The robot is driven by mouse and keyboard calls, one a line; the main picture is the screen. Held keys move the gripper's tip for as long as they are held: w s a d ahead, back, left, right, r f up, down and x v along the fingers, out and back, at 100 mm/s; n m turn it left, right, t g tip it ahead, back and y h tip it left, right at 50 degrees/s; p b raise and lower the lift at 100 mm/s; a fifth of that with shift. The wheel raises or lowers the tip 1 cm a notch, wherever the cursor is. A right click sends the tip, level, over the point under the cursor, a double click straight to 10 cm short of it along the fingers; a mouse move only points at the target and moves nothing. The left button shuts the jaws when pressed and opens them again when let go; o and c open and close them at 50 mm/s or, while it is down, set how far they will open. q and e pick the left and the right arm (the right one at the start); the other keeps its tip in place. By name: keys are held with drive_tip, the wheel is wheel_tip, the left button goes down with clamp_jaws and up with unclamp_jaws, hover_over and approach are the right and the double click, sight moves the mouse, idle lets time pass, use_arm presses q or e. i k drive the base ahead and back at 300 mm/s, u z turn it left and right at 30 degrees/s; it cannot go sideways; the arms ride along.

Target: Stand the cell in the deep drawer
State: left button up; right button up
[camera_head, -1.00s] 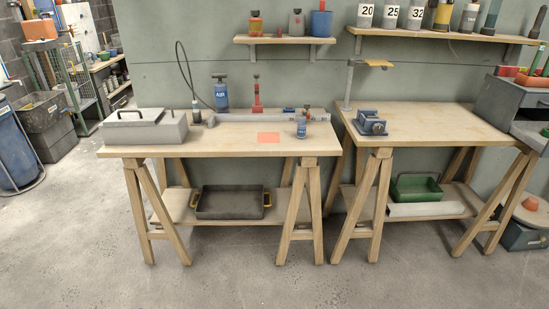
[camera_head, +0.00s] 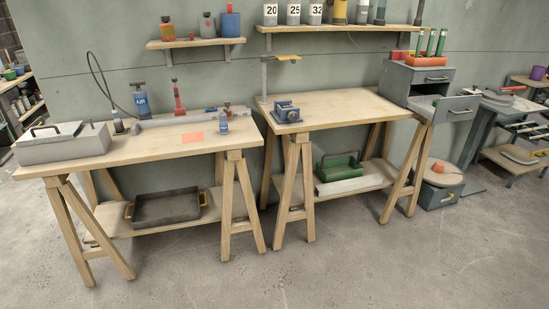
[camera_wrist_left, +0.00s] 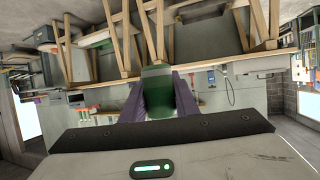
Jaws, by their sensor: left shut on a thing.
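My left gripper (camera_wrist_left: 158,100) shows in the left wrist view, which is upside down. It is shut on a green cell (camera_wrist_left: 157,88), with a dark finger on each side; the cell's far end is foreshortened. Neither gripper shows in the head view. A grey drawer cabinet (camera_head: 403,82) stands at the right end of the right bench.
An orange-red rack (camera_head: 426,62) with several green cylinders stands on the cabinet. Two trestle benches, the left bench (camera_head: 150,150) and right bench (camera_head: 345,103), line the wall. The floor (camera_head: 360,270) in front is clear.

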sight(442, 102)
drive_tip(key=z, duration=1.1)
drive_tip(key=i, duration=1.15)
drive_tip(key=z, duration=0.45)
drive_tip(key=i, duration=1.8)
drive_tip(key=u, duration=1)
drive_tip(key=i, duration=0.35)
drive_tip(key=u, duration=0.4)
